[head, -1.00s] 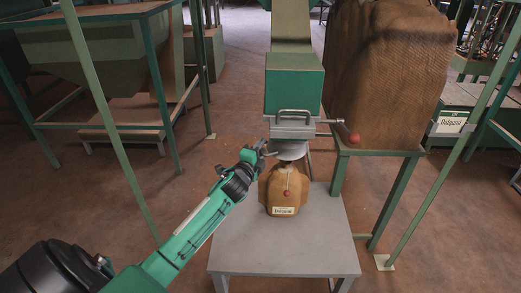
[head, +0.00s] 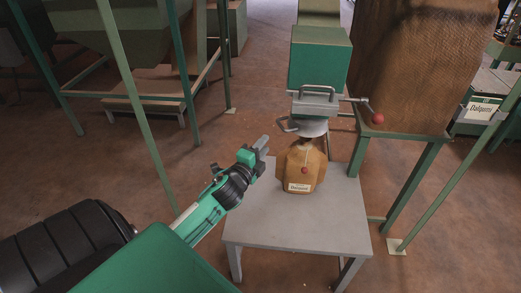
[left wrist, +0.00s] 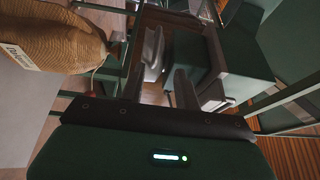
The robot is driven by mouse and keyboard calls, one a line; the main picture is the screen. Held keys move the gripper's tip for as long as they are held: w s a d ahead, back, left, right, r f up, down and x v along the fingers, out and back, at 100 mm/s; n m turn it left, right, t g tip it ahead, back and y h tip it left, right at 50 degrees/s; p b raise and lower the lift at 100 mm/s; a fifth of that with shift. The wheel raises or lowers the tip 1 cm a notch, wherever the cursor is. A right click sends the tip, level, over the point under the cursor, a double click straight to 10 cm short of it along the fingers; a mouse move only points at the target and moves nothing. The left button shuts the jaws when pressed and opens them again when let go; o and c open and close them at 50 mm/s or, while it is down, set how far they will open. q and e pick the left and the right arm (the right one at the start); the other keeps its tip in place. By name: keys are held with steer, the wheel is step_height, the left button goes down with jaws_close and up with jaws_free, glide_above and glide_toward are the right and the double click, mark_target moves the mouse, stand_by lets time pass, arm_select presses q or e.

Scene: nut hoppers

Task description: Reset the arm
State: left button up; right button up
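My left gripper (head: 264,146) is in the air to the left of the hopper outlet, touching nothing. In the left wrist view its two fingers (left wrist: 168,70) stand apart with nothing between them, so it is open. A brown labelled sack (head: 300,170) stands upright under the outlet on a grey table (head: 290,222). The sack (left wrist: 60,28) also shows at the upper left of the left wrist view. My right gripper is out of view.
A lever with a red ball (head: 378,118) sticks out right of the outlet. A large woven sack (head: 415,65) stands on a green stand (head: 400,143). A green post (head: 130,110) rises left of my arm. Floor left of the table is clear.

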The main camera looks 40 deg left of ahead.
arm_select(q)
steer(key=shift+s+d, duration=0.1)
steer(key=shift+s, duration=0.45)
